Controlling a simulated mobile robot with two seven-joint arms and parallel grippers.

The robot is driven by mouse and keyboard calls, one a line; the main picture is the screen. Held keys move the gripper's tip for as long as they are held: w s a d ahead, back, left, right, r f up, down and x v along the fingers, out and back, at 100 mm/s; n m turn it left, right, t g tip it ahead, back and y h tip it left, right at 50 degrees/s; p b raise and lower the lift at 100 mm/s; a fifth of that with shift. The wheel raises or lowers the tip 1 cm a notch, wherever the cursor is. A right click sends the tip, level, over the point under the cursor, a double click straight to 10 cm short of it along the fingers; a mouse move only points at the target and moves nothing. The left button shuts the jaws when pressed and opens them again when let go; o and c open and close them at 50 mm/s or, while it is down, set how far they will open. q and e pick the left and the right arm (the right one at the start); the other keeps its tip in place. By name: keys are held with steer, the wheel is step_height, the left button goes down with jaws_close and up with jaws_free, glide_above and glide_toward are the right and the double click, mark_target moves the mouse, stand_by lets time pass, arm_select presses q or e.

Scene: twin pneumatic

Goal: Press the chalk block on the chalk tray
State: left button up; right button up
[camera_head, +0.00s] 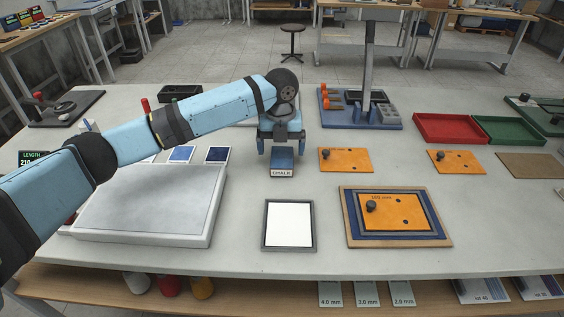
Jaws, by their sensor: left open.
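My left gripper (281,149) points down near the middle of the table. It is open, with one finger on each side of a small blue block (282,159), which looks like the chalk block. Directly under and in front of the block is a small pale piece labelled CHALK (282,174), which looks like the chalk tray. The gripper hides the block's top, and I cannot tell whether the fingers touch its sides. The block seems to rest on the tray. My right gripper is not in view.
A dark-framed white panel (264,228) lies in front. A large grey slab (150,200) lies under my left arm. An orange plate (345,160) is close on the right, with a framed 160 mm orange plate (398,228) in front of it. A blue post stand (345,122) rises behind.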

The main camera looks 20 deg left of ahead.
mark_target(282, 157)
arm_select(q)
step_height(282, 157, down, 4)
steer(key=shift+d+r, duration=0.1)
steer(key=shift+r, duration=0.05)
steer(key=c, duration=1)
step_height(282, 157, up, 20)
steer(key=shift+r+p, duration=0.1)
steer(key=shift+p, duration=0.7)
steer(key=shift+c, duration=0.2)
